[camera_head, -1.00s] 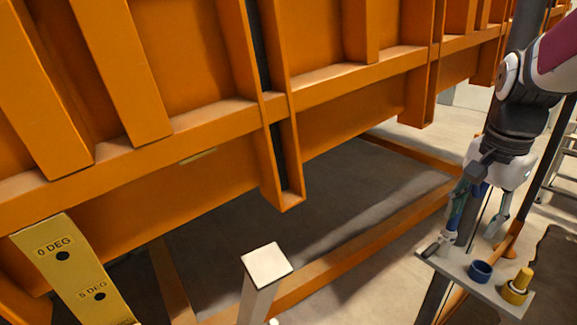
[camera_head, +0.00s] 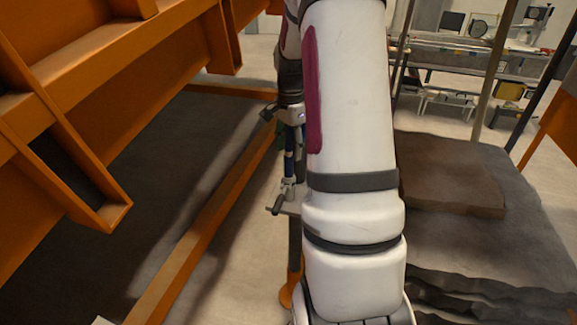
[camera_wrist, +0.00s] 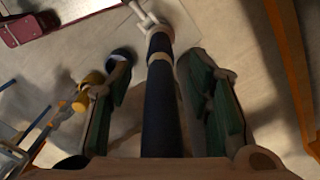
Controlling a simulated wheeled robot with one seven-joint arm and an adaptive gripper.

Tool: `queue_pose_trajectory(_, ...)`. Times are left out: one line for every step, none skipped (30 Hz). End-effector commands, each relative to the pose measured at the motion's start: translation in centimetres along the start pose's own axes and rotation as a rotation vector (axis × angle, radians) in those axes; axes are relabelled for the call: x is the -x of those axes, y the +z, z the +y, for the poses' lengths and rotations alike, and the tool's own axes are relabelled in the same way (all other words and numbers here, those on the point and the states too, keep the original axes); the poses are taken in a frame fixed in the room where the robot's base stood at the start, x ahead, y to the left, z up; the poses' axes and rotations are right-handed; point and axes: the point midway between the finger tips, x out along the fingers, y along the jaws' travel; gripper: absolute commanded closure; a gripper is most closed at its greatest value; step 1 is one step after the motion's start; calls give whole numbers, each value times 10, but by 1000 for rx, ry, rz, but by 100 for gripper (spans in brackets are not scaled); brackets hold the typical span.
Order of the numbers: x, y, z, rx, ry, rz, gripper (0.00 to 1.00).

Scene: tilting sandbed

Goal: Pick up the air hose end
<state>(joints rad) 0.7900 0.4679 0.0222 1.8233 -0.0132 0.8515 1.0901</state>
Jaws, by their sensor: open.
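The air hose end appears to be the dark blue tube (camera_wrist: 161,112) with a tan collar, running up the middle of the wrist view to a pale metal fitting (camera_wrist: 148,18). My gripper (camera_wrist: 157,68) is open, with its green-padded fingers on either side of the tube and a visible gap at the right. In the head view the blue tube (camera_head: 289,165) stands upright at my gripper (camera_head: 291,150), over a small shelf (camera_head: 290,209). My arm hides much of that area.
A blue ring (camera_wrist: 122,54) and a yellow knob (camera_wrist: 85,91) are close to the left finger. The orange sandbed frame (camera_head: 100,120) fills the left of the head view. Pale floor shows between.

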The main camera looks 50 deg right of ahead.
Motion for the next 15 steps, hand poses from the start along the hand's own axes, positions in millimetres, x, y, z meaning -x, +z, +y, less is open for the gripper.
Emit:
queue_pose_trajectory(-7,0,1,0,2,-1,54)
queue_pose_trajectory(-10,0,1,0,2,-1,54)
queue_pose_trajectory(-13,0,1,0,1,-1,54)
queue_pose_trajectory(-15,0,0,0,0,0,54)
queue_pose_trajectory(-16,0,0,0,0,0,54)
queue_pose_trajectory(-18,0,0,0,0,0,54)
queue_pose_trajectory(-20,1,0,1,1,0,54)
queue_pose_trajectory(-22,1,1,1,2,-1,54)
queue_pose_trajectory(-25,2,1,2,2,-1,54)
queue_pose_trajectory(-29,2,1,3,2,-1,54)
queue_pose_trajectory(-33,4,2,3,3,-3,54)
queue_pose_trajectory(-38,5,1,2,3,-3,54)
queue_pose_trajectory(-42,5,1,3,3,-3,54)
queue_pose_trajectory(-46,6,1,3,4,-2,54)
queue_pose_trajectory(-52,6,1,2,2,-2,54)
